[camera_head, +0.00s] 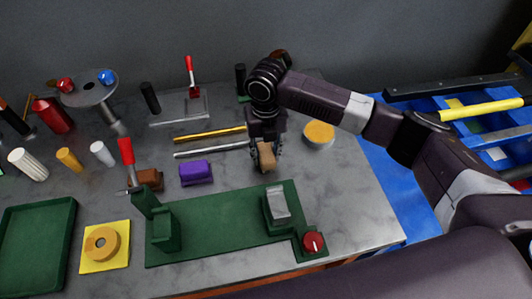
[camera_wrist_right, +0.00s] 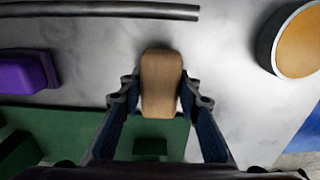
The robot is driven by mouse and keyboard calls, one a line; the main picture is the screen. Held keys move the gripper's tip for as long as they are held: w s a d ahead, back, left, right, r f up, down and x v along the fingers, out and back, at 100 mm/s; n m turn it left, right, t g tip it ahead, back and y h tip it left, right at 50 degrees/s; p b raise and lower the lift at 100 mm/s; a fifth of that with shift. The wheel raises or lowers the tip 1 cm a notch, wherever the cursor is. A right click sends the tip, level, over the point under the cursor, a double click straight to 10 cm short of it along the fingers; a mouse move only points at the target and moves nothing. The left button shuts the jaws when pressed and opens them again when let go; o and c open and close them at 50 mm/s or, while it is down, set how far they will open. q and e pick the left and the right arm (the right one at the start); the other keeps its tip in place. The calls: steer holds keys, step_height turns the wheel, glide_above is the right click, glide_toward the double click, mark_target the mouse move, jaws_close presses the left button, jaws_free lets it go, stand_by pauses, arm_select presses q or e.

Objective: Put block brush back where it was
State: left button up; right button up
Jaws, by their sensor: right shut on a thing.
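The block brush, a tan wooden block with rounded ends (camera_head: 266,156), is between the fingers of my right gripper (camera_head: 266,150). In the right wrist view the brush (camera_wrist_right: 160,82) points away from the gripper (camera_wrist_right: 160,103), with a finger on each side. My right gripper is shut on it, over the grey table just behind the green fixture plate (camera_head: 215,215). I cannot tell whether the brush touches the table. Its underside is hidden. My left gripper is not in view.
A purple block (camera_head: 196,173) and brown block (camera_head: 149,179) lie to the left. Gold and silver rods (camera_head: 210,134) lie behind them. A yellow-topped round tin (camera_head: 319,134) stands right of the gripper.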

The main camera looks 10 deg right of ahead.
mark_target(266, 152)
steer(key=shift+f, duration=0.1)
steer(key=o, duration=1)
step_height(266, 152, up, 12)
steer(key=shift+r+b, duration=0.2)
steer(key=shift+b, duration=1)
steer(key=shift+r, duration=0.1)
